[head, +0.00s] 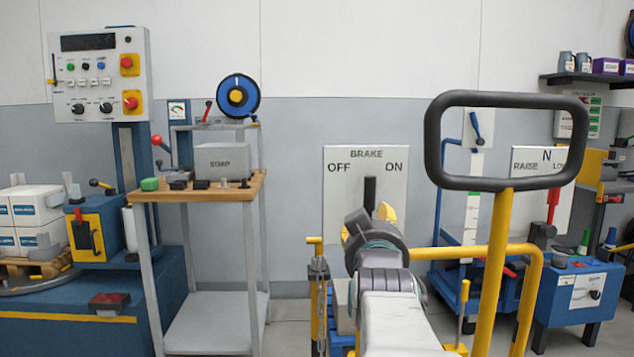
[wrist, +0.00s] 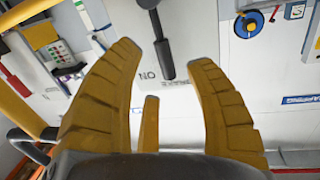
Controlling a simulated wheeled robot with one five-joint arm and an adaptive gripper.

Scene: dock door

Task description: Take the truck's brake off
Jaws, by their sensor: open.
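The brake panel (head: 340,205) is a pale plate on the wall with OFF at left and ON at right under the word BRAKE. Its black lever (head: 370,190) stands about upright in the head view, between the two words; its lower part is hidden behind my arm. My gripper (head: 380,214) is mostly hidden by my wrist, with bits of yellow finger showing just below the lever. In the wrist view, my gripper (wrist: 165,56) is open, and the lever (wrist: 163,48) shows between its spread fingers, apart from both. The ON word (wrist: 147,75) appears upside down beside the lever's end.
A black loop handle (head: 507,98) on a yellow post stands close at right. A yellow rail (head: 490,250) runs low beside my arm. A RAISE/N panel (head: 530,170) with a red lever is farther right. A wooden-topped stand (head: 200,192) is at left.

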